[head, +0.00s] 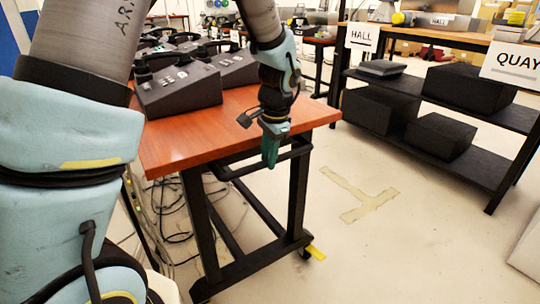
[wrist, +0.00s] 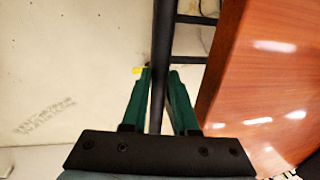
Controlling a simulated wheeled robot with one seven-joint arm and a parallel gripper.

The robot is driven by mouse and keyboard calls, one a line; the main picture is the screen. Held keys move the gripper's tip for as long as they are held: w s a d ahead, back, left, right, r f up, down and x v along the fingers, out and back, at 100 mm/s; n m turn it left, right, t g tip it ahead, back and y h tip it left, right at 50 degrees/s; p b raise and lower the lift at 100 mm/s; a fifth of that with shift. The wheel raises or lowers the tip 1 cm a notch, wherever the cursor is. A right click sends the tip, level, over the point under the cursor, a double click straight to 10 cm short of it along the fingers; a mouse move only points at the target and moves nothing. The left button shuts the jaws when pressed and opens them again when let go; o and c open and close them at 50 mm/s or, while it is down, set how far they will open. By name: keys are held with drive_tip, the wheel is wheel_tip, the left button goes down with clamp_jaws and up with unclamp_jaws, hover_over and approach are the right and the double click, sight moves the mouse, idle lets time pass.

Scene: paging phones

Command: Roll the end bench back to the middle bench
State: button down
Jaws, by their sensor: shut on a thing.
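A wheeled bench (head: 185,150) with a reddish-brown wooden top and black legs stands in front of me. Its top fills the right side of the wrist view (wrist: 265,85). My gripper (head: 270,160) points down just off the bench's near right edge. Its green fingers (wrist: 158,80) are shut on a black bar (wrist: 163,40) of the bench frame, running between them beside the top. The bar also shows just below the top in the head view (head: 299,148). I cannot tell which other bench is the middle bench.
Black desk phones (head: 178,90) stand on the bench. Cables (head: 165,220) lie on the floor at left.

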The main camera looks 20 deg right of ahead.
drive_tip(key=w+a+p, duration=0.1)
drive_tip(key=w+p, duration=0.1)
drive_tip(key=w, duration=0.5)
drive_tip(key=w+a+p, duration=0.2)
drive_tip(key=w+p, duration=0.1)
drive_tip(key=w, duration=0.5)
drive_tip(key=w+a+p, duration=0.1)
drive_tip(key=w+p, duration=0.1)
drive_tip(key=w, duration=0.6)
drive_tip(key=shift+w+a, duration=0.2)
drive_tip(key=shift+a, duration=0.15)
drive_tip(key=shift+w+r+p, duration=0.1)
drive_tip(key=shift+w+p, duration=0.15)
drive_tip(key=shift+p, duration=0.05)
drive_tip(key=shift+w, duration=0.1)
drive_tip(key=c, duration=0.9)
unclamp_jaws()
drive_tip(key=shift+o, duration=1.1)
drive_tip(key=r, duration=0.3)
drive_tip(key=s+r, duration=0.1)
drive_tip(key=r, duration=0.3)
drive_tip(key=s+r, duration=0.1)
drive_tip(key=r, duration=0.2)
drive_tip(key=shift+s+d+r, duration=0.1)
drive_tip(key=shift+d+r, duration=0.1)
drive_tip(key=shift+r, duration=0.05)
